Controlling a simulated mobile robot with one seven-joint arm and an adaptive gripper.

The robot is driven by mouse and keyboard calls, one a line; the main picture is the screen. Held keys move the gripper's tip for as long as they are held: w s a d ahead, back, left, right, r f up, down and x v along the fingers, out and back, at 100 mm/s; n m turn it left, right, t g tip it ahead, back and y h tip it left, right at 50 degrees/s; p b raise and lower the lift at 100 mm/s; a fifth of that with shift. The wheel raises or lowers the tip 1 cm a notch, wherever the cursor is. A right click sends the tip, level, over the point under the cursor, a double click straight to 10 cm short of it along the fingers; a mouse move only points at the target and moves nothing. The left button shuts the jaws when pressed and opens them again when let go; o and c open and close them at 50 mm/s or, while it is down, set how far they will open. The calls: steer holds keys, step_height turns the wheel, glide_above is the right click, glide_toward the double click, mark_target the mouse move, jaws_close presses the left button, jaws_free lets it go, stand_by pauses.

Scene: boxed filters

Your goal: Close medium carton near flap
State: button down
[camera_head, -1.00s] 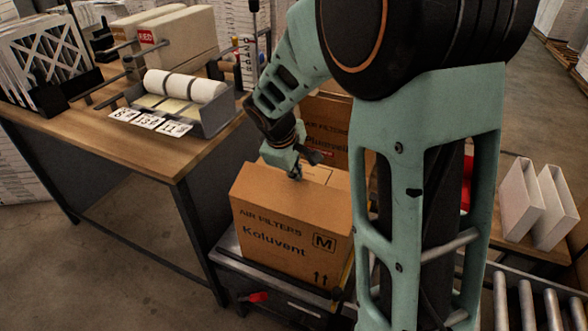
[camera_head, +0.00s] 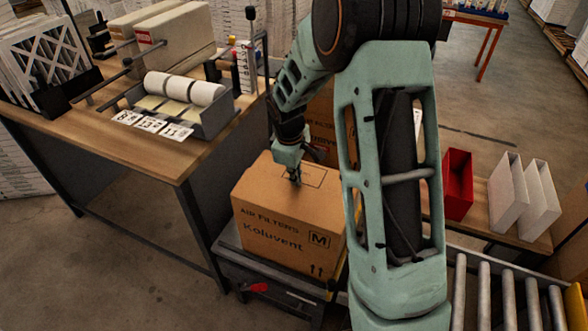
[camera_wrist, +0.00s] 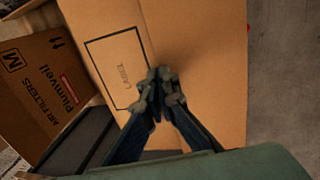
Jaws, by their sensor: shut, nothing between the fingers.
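The medium carton (camera_head: 285,225) is a brown box marked "AIR FILTERS Koluvent" and "M". It stands upright on a dark stand at the centre of the head view. Its top (camera_wrist: 200,50) looks flat, with a dark outlined label area and a seam. The near flap lies down as part of this top, with no raised edge showing. My gripper (camera_head: 296,181) points down at the top, fingers together and empty. In the wrist view the fingertips (camera_wrist: 160,82) are by the seam, beside the label outline. I cannot tell whether they touch the cardboard.
A wooden workbench (camera_head: 150,155) with a label roll dispenser (camera_head: 185,100) is at left. A roller conveyor (camera_head: 508,300), a red bin (camera_head: 457,185) and white filters (camera_head: 510,195) are at right.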

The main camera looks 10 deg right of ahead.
steer(key=shift+w+f, duration=0.15)
steer(key=shift+f, duration=0.55)
steer(key=shift+r, duration=0.15)
